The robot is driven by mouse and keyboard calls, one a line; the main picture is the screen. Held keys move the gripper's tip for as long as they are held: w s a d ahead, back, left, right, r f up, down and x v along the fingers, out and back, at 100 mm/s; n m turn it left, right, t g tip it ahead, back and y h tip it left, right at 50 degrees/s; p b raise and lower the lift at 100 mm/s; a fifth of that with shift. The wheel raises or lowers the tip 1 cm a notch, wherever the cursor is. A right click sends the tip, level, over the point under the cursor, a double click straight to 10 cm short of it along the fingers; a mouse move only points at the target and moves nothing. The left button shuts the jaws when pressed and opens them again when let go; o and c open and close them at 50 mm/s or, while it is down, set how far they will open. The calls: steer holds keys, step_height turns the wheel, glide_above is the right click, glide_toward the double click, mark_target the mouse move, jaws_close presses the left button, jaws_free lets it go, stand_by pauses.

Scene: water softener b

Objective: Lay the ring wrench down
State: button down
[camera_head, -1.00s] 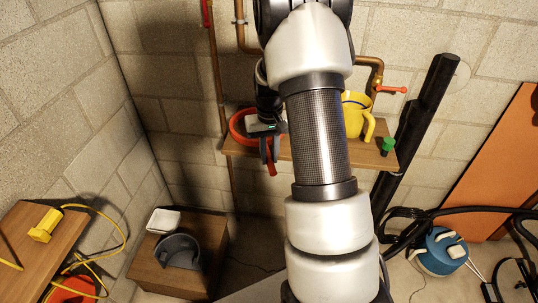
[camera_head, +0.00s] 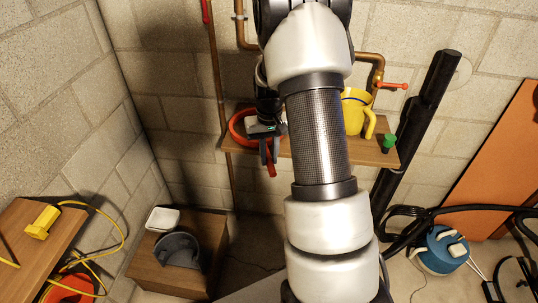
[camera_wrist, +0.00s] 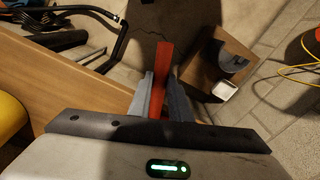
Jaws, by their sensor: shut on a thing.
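The red ring wrench (camera_head: 236,129) shows at the left end of the wooden shelf (camera_head: 300,149), its large ring partly behind my gripper. My gripper (camera_head: 269,158) is shut on the wrench's handle, whose red end sticks out below the fingers. In the wrist view the red handle (camera_wrist: 163,62) stands between the two grey fingers of my gripper (camera_wrist: 162,85), beside the shelf edge (camera_wrist: 85,84). The ring is out of sight in that view. I cannot tell whether the wrench touches the shelf.
A yellow jug (camera_head: 354,115) and a green-topped object (camera_head: 388,143) stand on the right of the shelf. Copper pipes run up the wall behind. A wooden box (camera_head: 150,262) with a grey part and white container stands below left. A black post (camera_head: 415,125) is at right.

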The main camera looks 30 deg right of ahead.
steer(key=shift+f, duration=0.3)
steer(key=c, duration=1.6)
jaws_free()
steer(key=shift+r, duration=0.1)
steer(key=shift+o, duration=0.2)
step_height(320, 180, up, 18)
steer(key=p, duration=0.2)
steer(key=shift+s+f, duration=0.25)
steer(key=shift+a, duration=0.1)
